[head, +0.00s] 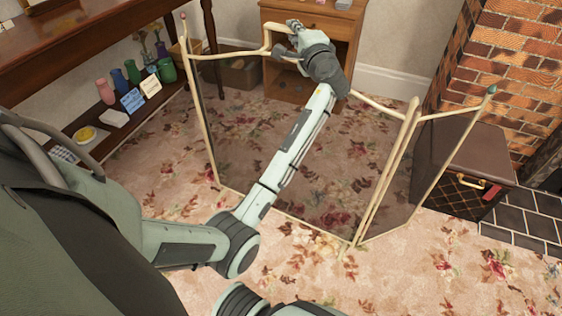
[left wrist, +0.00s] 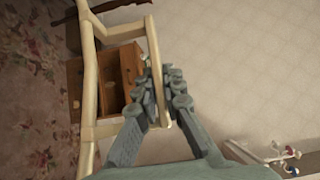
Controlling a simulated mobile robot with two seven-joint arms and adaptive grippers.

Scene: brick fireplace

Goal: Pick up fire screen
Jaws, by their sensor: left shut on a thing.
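The fire screen (head: 208,121) has a thin cream frame with see-through dark mesh panels. It stands upright with angled side panels in the middle of the head view. My left gripper (head: 287,40) is at the raised middle of its top rail. In the left wrist view, the left gripper (left wrist: 158,88) has its fingers closed around the cream top bar (left wrist: 153,48) of the screen. The screen's lower edge is close to the carpet; I cannot tell whether it touches. My right gripper is out of view; only a part of my right arm shows at the bottom.
A dark wooden table (head: 90,40) with vases and small items on its lower shelf stands at left. A wooden cabinet (head: 322,18) is behind the screen. A dark brown box (head: 462,160) sits at right by the brick fireplace (head: 520,65). Floral carpet (head: 430,285) in front is clear.

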